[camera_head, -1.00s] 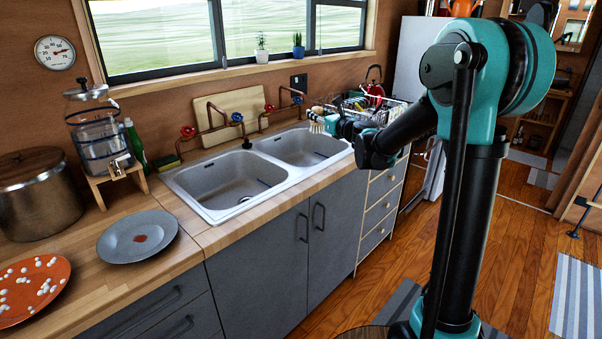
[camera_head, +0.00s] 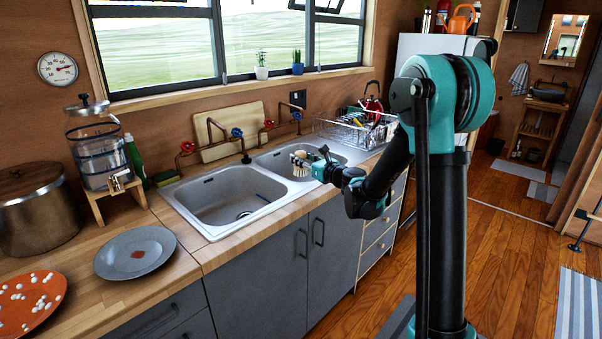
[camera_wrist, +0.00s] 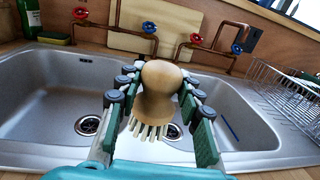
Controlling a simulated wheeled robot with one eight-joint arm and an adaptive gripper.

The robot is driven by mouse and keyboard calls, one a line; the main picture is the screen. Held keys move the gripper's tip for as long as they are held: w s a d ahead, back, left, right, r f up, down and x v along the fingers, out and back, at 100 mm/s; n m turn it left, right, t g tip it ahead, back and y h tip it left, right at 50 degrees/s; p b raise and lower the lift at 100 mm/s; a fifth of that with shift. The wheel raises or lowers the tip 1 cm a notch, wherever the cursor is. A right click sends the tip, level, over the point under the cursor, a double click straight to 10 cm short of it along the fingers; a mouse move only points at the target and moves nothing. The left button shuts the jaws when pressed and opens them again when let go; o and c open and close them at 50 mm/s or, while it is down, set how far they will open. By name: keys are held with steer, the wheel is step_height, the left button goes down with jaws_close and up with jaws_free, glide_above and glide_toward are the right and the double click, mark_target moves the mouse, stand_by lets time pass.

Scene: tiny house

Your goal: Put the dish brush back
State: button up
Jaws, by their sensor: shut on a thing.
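The dish brush (camera_wrist: 160,92) has a rounded wooden handle and pale bristles pointing down. My gripper (camera_wrist: 158,95) is shut on it, with a finger on each side of the wood. In the head view the brush (camera_head: 301,166) shows in front of my gripper (camera_head: 318,168), above the double sink (camera_head: 235,196) near its divider. In the wrist view the sink lies below and behind the brush, with both drains showing. Parts of the brush are hidden by my fingers in the head view.
A wire dish rack (camera_head: 345,131) with dishes stands right of the sink. Red and blue taps on copper pipes (camera_head: 215,130) line the back. A green bottle (camera_head: 134,158) and sponge (camera_head: 165,178) stand at the left. A grey plate (camera_head: 160,246) lies on the near counter.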

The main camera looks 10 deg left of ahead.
mark_target(305, 174)
steer(key=shift+f, duration=2.75)
steer(key=o, duration=1.1)
steer(key=shift+f, duration=0.1)
steer(key=shift+o, duration=0.2)
